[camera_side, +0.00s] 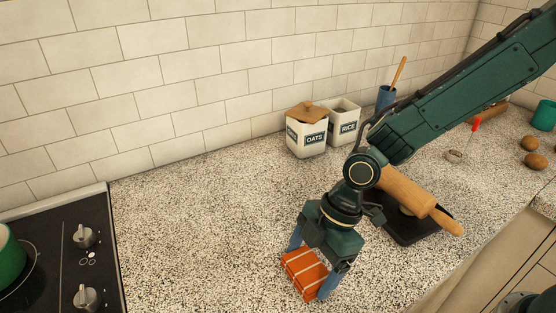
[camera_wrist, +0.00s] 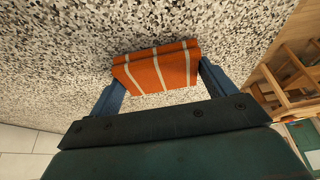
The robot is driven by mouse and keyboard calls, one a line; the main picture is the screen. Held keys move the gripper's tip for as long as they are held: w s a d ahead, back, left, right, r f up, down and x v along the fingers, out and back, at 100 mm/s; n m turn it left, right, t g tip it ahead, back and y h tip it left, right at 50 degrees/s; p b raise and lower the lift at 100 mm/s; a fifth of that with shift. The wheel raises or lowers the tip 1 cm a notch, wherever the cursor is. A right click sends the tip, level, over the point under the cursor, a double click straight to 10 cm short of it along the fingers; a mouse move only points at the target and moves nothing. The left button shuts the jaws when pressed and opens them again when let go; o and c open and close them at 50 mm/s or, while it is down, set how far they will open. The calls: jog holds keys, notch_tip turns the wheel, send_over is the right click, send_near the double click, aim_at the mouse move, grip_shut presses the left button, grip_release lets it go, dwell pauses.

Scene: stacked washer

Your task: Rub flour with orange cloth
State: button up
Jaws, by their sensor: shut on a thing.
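An orange cloth with pale stripes (camera_side: 303,272) is folded into a block between the two blue fingers of my gripper (camera_side: 306,274). My gripper points down and is shut on it, near the front middle of the counter. The wrist view also shows the cloth (camera_wrist: 158,68) held across the fingertips. The cloth is at or just above the counter; I cannot tell whether it touches. I cannot make out any flour against the speckled black-and-white counter (camera_side: 205,215).
A wooden rolling pin (camera_side: 407,190) lies over a dark tray (camera_side: 410,233) right of my gripper. OATS (camera_side: 307,136) and RICE (camera_side: 344,126) canisters stand by the wall. A stove (camera_side: 95,245) with a green pot (camera_side: 10,265) is at left. The counter between is clear.

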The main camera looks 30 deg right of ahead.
aim_at(258, 303)
jog(key=shift+d, duration=1.15)
jog(key=shift+s+a, duration=0.2)
jog(key=shift+a, duration=5.6)
jog(key=shift+d, duration=5.8)
jog(key=shift+r, duration=4.05)
jog(key=shift+w, duration=0.1)
